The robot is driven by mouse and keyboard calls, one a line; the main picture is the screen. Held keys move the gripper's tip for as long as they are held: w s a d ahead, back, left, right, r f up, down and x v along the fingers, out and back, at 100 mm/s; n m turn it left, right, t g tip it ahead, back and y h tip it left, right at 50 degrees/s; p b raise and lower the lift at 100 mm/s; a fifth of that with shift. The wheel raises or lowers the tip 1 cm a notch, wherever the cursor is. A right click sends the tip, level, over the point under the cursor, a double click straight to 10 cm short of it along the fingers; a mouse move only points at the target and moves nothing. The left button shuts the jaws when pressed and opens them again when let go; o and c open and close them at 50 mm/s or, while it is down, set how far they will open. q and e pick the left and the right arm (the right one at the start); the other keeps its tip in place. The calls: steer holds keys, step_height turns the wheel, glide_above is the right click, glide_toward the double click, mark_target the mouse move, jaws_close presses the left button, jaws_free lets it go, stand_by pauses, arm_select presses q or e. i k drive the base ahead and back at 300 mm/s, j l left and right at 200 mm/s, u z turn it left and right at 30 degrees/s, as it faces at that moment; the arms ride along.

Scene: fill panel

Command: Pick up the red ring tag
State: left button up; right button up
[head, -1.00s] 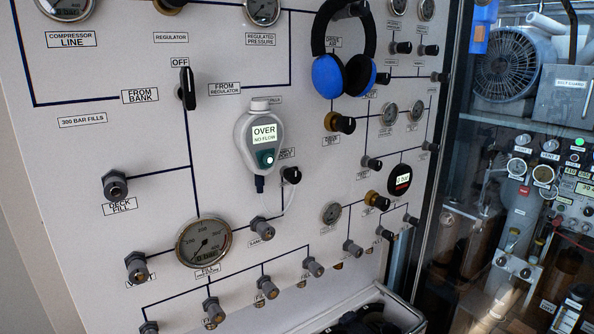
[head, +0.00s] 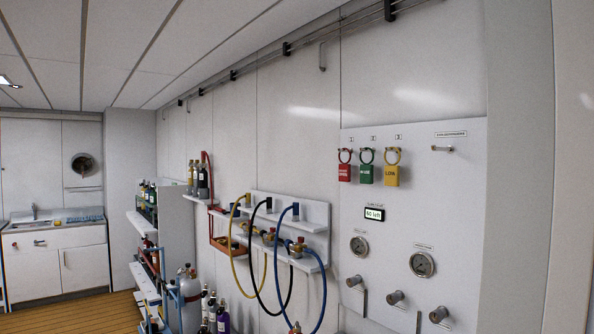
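The red ring tag (head: 345,170) hangs on the white wall panel at the right, the leftmost of three tags in a row. Neither of my grippers shows in the head view.
An empty-looking peg (head: 442,149) stands right of the tags. A small display (head: 374,214), gauges (head: 422,264) and knobs sit below. Left of the panel, a shelf (head: 290,222) carries yellow, black and blue hoses. Gas cylinders (head: 188,298) stand further left. A sink cabinet (head: 55,262) is at the far left.

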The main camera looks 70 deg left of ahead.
mark_target(344, 168)
steer(key=u, duration=2.05)
steer(key=j+z, duration=0.1)
steer(key=z, duration=0.5)
steer(key=i+j+z, duration=0.2)
steer(key=j+z, duration=0.15)
steer(key=j, duration=0.25)
steer(key=i+j+z, duration=0.1)
steer(key=j+z, duration=0.25)
steer(key=j, duration=0.3)
steer(key=j+z, duration=0.3)
steer(key=j, duration=0.35)
